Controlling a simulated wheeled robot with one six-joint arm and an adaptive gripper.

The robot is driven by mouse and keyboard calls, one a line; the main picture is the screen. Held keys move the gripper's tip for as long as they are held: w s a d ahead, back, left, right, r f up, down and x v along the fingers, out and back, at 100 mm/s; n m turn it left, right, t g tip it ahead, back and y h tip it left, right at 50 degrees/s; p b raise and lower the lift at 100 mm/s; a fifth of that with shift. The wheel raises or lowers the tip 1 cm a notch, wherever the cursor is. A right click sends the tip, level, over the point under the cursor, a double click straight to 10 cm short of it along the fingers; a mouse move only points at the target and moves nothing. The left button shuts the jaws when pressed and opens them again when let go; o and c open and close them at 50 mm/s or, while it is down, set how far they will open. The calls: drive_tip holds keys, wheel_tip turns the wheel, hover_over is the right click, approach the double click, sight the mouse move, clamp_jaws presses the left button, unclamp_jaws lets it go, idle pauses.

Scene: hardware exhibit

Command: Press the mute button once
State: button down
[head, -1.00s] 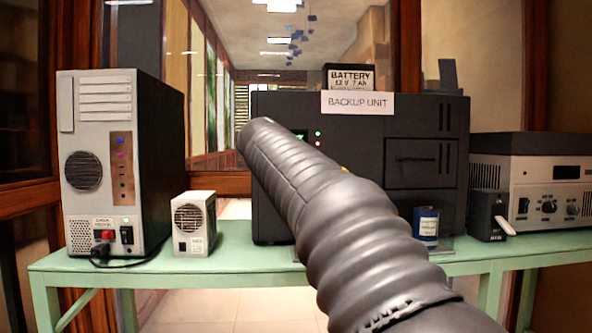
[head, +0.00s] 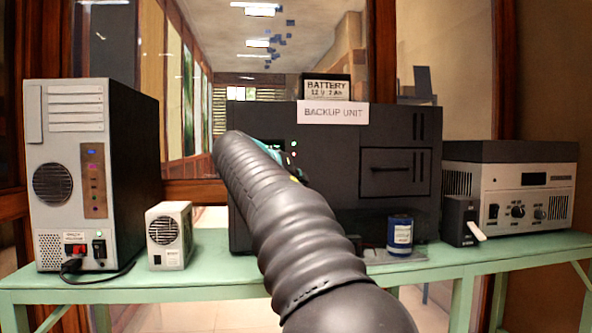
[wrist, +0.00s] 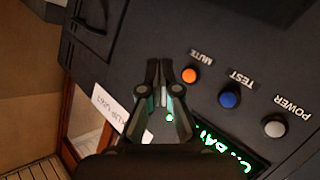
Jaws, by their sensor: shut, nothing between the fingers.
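The orange mute button (wrist: 189,75), labelled MUTE, is on the dark face of the backup unit (wrist: 205,30) in the wrist view. The same unit (head: 400,130) stands on the bench in the head view, where my arm hides its buttons. My gripper (wrist: 160,66) is shut and empty, its fingertips just left of the mute button in the wrist view. I cannot tell how far they are from the panel. In the head view my arm hides most of the gripper.
A blue TEST button (wrist: 229,99) and a pale POWER button (wrist: 275,128) are beside the mute button, near a green lit display (wrist: 222,150). A computer tower (head: 75,150), a small white box (head: 168,235), a blue can (head: 400,236) and a power supply (head: 510,190) share the green bench (head: 215,278).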

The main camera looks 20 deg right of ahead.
drive_tip(key=shift+w+d+p, duration=0.25)
drive_tip(key=shift+w+p, duration=0.2)
drive_tip(key=shift+w, duration=0.35)
drive_tip(key=shift+w+d+p, duration=0.2)
drive_tip(key=shift+w+p, duration=0.25)
drive_tip(key=shift+w, duration=0.4)
drive_tip(key=shift+w+d+p, duration=0.25)
drive_tip(key=shift+w+p, duration=0.2)
drive_tip(key=shift+w, duration=0.35)
drive_tip(key=shift+w, duration=0.1)
drive_tip(key=shift+w+d, duration=0.15)
drive_tip(key=shift+w, duration=0.15)
drive_tip(key=shift+w+d+p, duration=0.1)
drive_tip(key=shift+w+p, duration=0.3)
drive_tip(key=shift+p, duration=0.15)
drive_tip(key=shift+s, duration=0.2)
idle(0.3)
drive_tip(key=shift+s+f+b, duration=0.1)
drive_tip(key=shift+s+b, duration=0.1)
drive_tip(key=shift+b, duration=0.25)
drive_tip(key=shift+s+a+b, duration=0.25)
drive_tip(key=shift+s+b, duration=0.05)
drive_tip(key=shift+s, duration=0.1)
